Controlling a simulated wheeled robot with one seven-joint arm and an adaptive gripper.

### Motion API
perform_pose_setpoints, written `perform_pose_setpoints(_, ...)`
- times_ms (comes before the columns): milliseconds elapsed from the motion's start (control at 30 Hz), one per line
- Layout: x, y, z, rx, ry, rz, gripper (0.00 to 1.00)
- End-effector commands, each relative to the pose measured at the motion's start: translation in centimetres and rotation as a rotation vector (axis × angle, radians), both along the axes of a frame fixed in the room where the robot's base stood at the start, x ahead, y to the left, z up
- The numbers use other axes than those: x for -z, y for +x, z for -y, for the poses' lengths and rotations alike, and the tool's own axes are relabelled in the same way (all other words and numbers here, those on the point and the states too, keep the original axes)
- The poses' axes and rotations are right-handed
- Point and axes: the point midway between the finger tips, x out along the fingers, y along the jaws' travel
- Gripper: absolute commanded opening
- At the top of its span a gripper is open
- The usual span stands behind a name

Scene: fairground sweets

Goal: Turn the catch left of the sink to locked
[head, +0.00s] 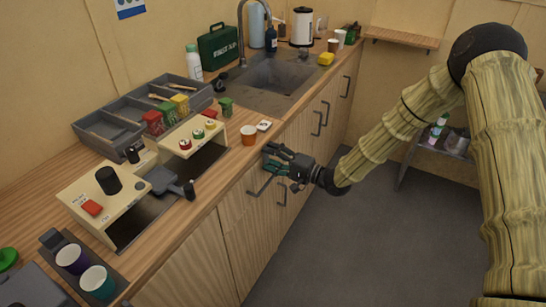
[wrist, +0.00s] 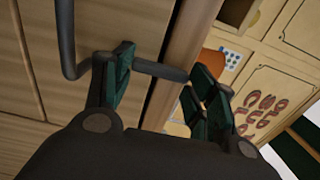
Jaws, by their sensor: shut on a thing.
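My gripper (head: 279,161) is at the upper cabinet front, just under the counter edge and left of the sink (head: 278,84). In the wrist view its green-padded fingers (wrist: 160,88) are at the two ends of a short dark bar, which looks like the catch (wrist: 160,70), and are shut on it. The catch lies close to the wooden door front, below the counter edge. In the head view the gripper hides it. I cannot read whether it is at locked.
A dark door handle (wrist: 67,40) is right beside one finger. More handles (head: 317,124) line the cabinet fronts. An orange cup (head: 249,135) stands near the counter edge above the gripper. The floor (head: 350,230) in front is clear.

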Motion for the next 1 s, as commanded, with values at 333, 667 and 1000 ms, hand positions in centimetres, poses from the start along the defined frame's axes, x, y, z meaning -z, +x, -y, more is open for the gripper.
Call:
perform_pose_setpoints(333, 0.14, -0.11, -0.01, -0.001, 0.01, -0.021, 0.33)
perform_pose_setpoints(667, 0.12, -0.09, -0.01, 0.0, 0.009, -0.02, 0.79)
perform_pose_setpoints(1000, 0.05, -0.09, 0.06, 0.0, 0.009, -0.018, 0.79)
